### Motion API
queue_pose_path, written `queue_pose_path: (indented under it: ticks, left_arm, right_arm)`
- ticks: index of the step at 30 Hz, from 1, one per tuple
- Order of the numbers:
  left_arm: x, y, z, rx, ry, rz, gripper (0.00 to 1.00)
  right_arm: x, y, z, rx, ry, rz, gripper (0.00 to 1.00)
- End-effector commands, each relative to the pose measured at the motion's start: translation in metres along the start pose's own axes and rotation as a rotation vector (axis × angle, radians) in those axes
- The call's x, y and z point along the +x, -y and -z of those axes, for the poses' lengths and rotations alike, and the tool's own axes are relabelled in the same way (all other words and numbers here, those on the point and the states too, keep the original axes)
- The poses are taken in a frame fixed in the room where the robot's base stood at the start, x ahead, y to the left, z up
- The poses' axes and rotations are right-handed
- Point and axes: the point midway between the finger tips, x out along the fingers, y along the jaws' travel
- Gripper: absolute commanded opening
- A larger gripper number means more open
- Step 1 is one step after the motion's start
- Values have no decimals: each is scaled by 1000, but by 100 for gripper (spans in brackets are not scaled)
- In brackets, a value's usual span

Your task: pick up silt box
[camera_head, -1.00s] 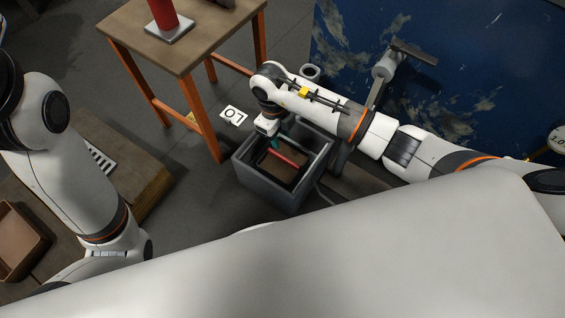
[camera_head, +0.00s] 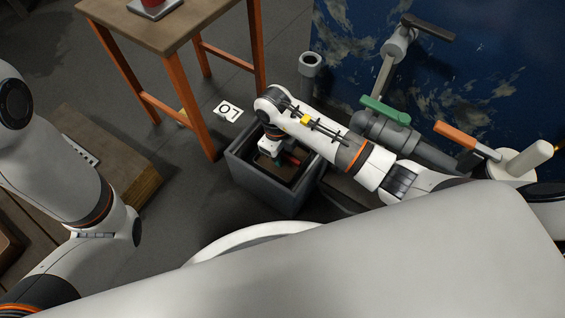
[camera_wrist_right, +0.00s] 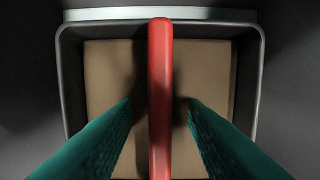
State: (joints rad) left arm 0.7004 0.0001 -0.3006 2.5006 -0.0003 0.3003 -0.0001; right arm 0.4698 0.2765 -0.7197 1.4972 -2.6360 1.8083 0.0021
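The silt box is a dark-walled box with brown silt inside (camera_wrist_right: 102,75) and a red bar handle (camera_wrist_right: 160,70) across its top. In the head view its red handle (camera_head: 291,159) shows partly inside a grey open bin (camera_head: 262,184), with my arm hiding much of it. My right gripper (camera_head: 278,160) reaches down into the bin. In the right wrist view its teal fingers (camera_wrist_right: 160,135) are open, one on each side of the handle, with gaps between them and the bar. My left arm is at the left; its gripper is out of view.
An orange-legged table (camera_head: 180,35) stands behind the bin. A white marked card (camera_head: 228,111) lies on the floor. Pipes with a green-handled valve (camera_head: 386,110) and an orange-handled valve (camera_head: 458,136) are at the right. A wooden platform (camera_head: 110,160) is at the left.

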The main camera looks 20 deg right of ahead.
Motion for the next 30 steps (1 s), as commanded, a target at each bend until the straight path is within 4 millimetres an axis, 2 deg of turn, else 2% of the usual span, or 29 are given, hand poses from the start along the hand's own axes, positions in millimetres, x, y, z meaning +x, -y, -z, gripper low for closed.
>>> queue_pose_path:
  ticks: [5,12,23,26,30]
  left_arm:
    - [1,0,0,0,0,0,34]
    - [1,0,0,0,0,0,34]
    - [4,-1,2,0,0,0,34]
    - [14,-3,5,0,-1,0,34]
    - [35,-7,13,0,-1,0,34]
  right_arm:
    - [-1,0,0,0,0,0,36]
    - [-1,0,0,0,0,0,0]
    - [-6,0,0,0,-1,0,0]
    - [-18,-1,-2,0,-2,-1,0]
    - [-47,-1,-5,-1,-2,-2,0]
